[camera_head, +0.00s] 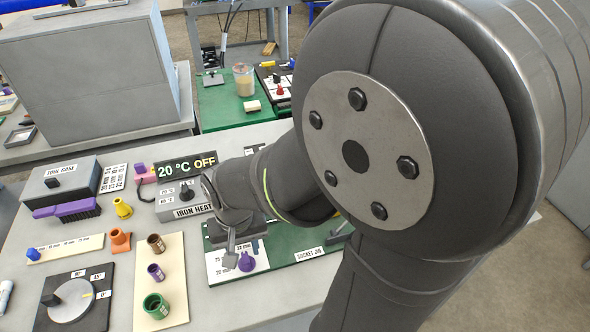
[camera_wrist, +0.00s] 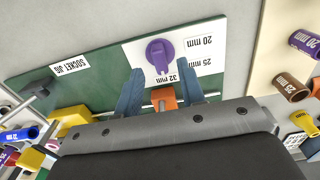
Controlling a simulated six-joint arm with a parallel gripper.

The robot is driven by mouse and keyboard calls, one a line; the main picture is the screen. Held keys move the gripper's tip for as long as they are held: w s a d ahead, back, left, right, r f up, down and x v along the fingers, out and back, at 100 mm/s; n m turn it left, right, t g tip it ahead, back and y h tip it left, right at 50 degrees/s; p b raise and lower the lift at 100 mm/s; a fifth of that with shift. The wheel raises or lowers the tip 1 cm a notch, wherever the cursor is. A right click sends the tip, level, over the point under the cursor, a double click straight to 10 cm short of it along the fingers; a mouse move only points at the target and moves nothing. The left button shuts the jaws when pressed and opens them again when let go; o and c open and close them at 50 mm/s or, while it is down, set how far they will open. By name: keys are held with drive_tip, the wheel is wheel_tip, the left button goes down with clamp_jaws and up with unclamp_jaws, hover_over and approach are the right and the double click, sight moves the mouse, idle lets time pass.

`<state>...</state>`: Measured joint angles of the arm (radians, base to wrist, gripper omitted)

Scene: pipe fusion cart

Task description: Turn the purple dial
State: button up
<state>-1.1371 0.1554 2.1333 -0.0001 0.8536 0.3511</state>
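The purple dial (camera_head: 246,262) sits on a white plate (camera_head: 216,264) at the near end of the green socket jig. It also shows in the wrist view (camera_wrist: 159,56), with its raised handle bar upright in the picture. The plate carries the marks 20 mm, 25 mm and 32 mm, with 32 mm nearest my gripper. My gripper (camera_wrist: 163,84) is open, its two blue-grey fingers apart, with the dial just beyond their tips. It appears apart from the dial. In the head view my gripper (camera_head: 229,247) is small and partly hidden by my arm.
An orange block (camera_wrist: 163,98) shows between the finger bases. The iron heater box (camera_head: 183,204) stands behind the dial. A cream board (camera_head: 172,256) with brown, purple and green sockets stands left of it. A grey dial (camera_head: 72,300) is further left. My arm hides the right side.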

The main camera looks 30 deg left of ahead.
sight(246, 261)
drive_tip(key=shift+f, duration=1.35)
clamp_jaws()
